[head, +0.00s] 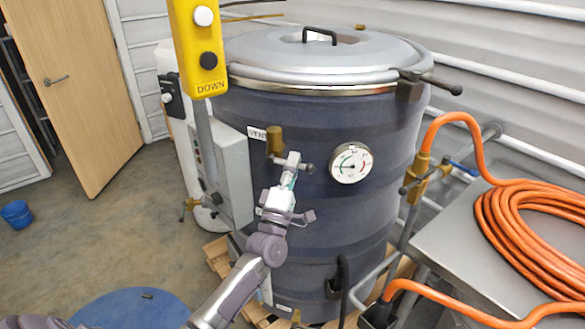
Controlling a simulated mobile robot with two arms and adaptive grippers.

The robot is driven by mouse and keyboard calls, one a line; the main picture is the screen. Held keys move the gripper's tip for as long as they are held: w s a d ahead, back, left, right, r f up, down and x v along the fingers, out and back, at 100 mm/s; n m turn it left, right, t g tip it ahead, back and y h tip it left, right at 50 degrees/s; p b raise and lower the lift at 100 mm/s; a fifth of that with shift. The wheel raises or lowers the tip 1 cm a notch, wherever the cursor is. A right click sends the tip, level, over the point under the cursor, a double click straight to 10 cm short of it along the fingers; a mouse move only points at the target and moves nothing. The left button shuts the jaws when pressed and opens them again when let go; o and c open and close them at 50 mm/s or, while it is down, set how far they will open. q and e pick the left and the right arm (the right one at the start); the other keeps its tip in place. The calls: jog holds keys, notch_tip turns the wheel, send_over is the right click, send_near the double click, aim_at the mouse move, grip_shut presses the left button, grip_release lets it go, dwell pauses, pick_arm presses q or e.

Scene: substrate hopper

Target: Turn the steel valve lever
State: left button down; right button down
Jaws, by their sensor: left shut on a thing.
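The dark blue hopper drum (300,225) stands in the middle of the head view. A brass vent valve (274,140) sits on its front beside a "VENT" label. A grey steel lever (308,168) with a rounded end shows just right of my left gripper (291,163), at the valve. My left gripper reaches up from below and is shut on the lever; its fingers hide most of the lever. My right gripper is not in view.
A round gauge (351,162) is close to the right of my gripper. A yellow pendant (198,50) hangs at upper left. An orange hose (530,230) lies coiled on a steel table (450,245). Another brass valve (420,175) is right of the drum. Open floor lies left.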

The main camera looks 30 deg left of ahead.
pick_arm(q)
jog(key=shift+r+n+y, duration=0.2)
jog(key=shift+n+y, duration=0.5)
jog(key=shift+n, duration=0.1)
jog(key=c, duration=1.2)
grip_release()
jog(key=v, duration=1.2)
jog(key=shift+s+r, duration=0.1)
